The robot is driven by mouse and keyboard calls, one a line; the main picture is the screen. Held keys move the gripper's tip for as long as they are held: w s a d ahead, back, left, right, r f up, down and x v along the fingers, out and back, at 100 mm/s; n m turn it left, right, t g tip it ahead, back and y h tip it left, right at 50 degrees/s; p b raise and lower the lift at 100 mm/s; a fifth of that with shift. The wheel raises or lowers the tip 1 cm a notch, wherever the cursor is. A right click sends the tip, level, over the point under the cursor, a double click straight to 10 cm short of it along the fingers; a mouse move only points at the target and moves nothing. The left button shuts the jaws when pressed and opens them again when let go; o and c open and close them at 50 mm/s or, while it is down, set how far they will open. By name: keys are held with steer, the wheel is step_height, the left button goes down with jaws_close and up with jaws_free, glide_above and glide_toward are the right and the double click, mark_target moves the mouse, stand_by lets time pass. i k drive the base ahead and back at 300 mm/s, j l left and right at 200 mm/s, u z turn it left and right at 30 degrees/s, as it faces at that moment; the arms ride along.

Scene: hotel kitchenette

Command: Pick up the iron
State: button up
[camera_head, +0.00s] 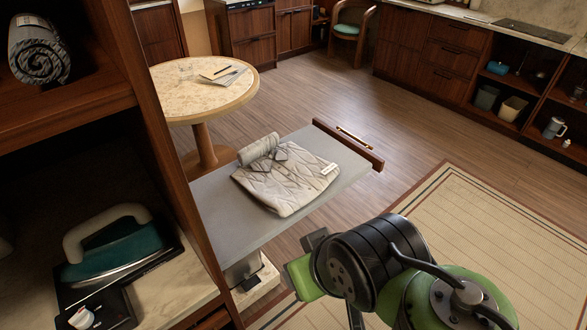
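The iron (118,252) has a teal body and a cream handle. It rests on a dark base in the open cabinet compartment at lower left, its handle facing up. My gripper (306,262) is at bottom centre, at the end of my green and black arm, well to the right of the iron and apart from it. Its green and dark parts show, but the fingers are partly hidden behind the arm links. I cannot tell whether it is open or shut, and I see nothing held in it.
The cabinet's upright wooden side panel (168,130) stands between my gripper and the iron. A pulled-out ironing board (222,212) carries a folded quilted garment (288,184). A rolled towel (38,48) lies on the shelf above. A round table (225,102) stands behind; the floor at right is open.

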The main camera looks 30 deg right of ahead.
mark_target(137, 237)
steer(key=j+u, duration=0.15)
steer(key=u, duration=0.25)
steer(key=j+u, duration=0.2)
steer(key=u, duration=0.25)
steer(key=j+u, duration=0.2)
steer(key=u, duration=0.2)
steer(key=j+u, duration=0.2)
steer(key=u, duration=0.25)
steer(key=j+u, duration=0.2)
steer(key=u, duration=0.2)
steer(key=i+j+u, duration=0.1)
steer(key=u, duration=0.3)
